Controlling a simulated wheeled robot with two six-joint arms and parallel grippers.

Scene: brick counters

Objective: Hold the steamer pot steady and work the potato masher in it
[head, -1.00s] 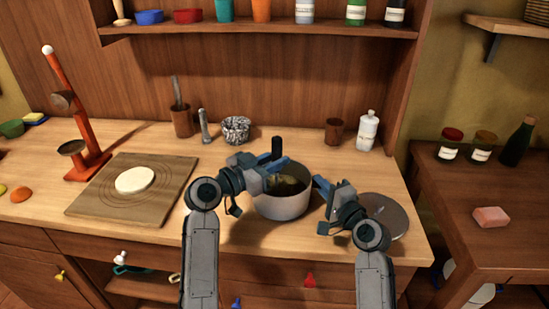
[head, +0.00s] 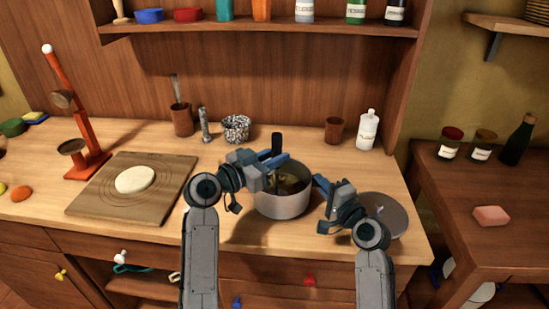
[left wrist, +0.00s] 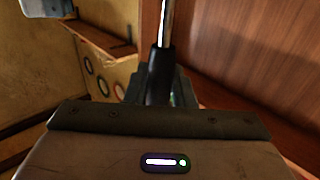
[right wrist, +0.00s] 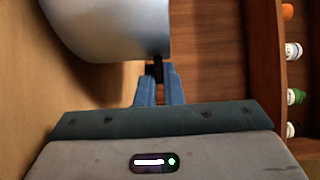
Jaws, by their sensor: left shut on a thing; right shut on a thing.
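The grey steamer pot (head: 284,207) stands on the wooden counter, upright and uncovered. Its metal side fills the upper left of the right wrist view (right wrist: 112,28). The potato masher's black handle (head: 276,142) sticks up above the pot, and its shaft goes down inside; its lower end is hidden. My left gripper (head: 276,162) is shut on the masher handle, above the pot's rim. The handle and bright shaft also show in the left wrist view (left wrist: 160,78). My right gripper (head: 319,184) is shut on the pot's small dark side handle (right wrist: 154,71), at the pot's right.
A round grey lid (head: 385,213) lies right of the pot, beside my right arm. A board with dough (head: 135,179) lies at left. A brown cup (head: 333,130), white bottle (head: 367,130) and speckled pot (head: 236,128) stand along the back.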

